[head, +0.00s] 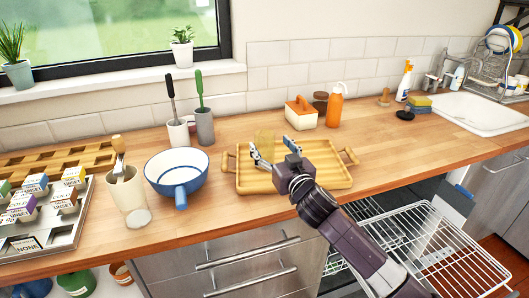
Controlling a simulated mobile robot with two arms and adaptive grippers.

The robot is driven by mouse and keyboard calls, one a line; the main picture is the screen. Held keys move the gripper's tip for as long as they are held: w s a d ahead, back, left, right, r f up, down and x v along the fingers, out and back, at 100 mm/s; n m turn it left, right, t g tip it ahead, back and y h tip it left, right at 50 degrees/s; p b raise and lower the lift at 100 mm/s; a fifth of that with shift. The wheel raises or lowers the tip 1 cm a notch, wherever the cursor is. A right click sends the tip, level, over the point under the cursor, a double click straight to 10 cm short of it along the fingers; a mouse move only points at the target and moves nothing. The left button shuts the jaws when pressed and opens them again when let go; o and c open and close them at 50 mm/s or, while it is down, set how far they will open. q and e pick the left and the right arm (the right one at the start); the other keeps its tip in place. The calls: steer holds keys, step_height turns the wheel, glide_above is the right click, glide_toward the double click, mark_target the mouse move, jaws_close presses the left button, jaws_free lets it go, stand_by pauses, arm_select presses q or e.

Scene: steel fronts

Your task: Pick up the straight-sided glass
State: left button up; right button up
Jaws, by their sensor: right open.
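A straight-sided, see-through yellowish glass (265,138) stands upright at the wooden tray (329,180), towards its back left part. My right gripper (273,152) reaches in from the lower right over the tray. Its jaws are open and its fingertips are close to the glass, one in front of its left lower part and the other to its right. The lower part of the glass is partly hidden by the gripper. I cannot tell whether the fingers touch it. My left gripper is not in view.
A blue-and-white pan (176,163) and a cream utensil crock (130,199) stand left of the tray. A butter dish (301,115) and an orange bottle (335,105) stand behind it. A pulled-out wire rack (440,247) is below the counter. Counter right of the tray is clear.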

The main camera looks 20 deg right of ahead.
steer(key=w, duration=0.3)
steer(key=shift+w+a+f, duration=0.1)
steer(key=shift+w+a, duration=0.1)
steer(key=shift+a, duration=0.05)
steer(key=shift+w+f, duration=0.1)
steer(key=shift+w, duration=0.5)
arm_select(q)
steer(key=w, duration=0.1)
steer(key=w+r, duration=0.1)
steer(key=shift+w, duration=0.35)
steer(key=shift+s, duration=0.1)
arm_select(e)
steer(key=c, duration=0.7)
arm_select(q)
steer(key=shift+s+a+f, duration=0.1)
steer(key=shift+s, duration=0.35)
arm_select(e)
steer(key=c, duration=0.7)
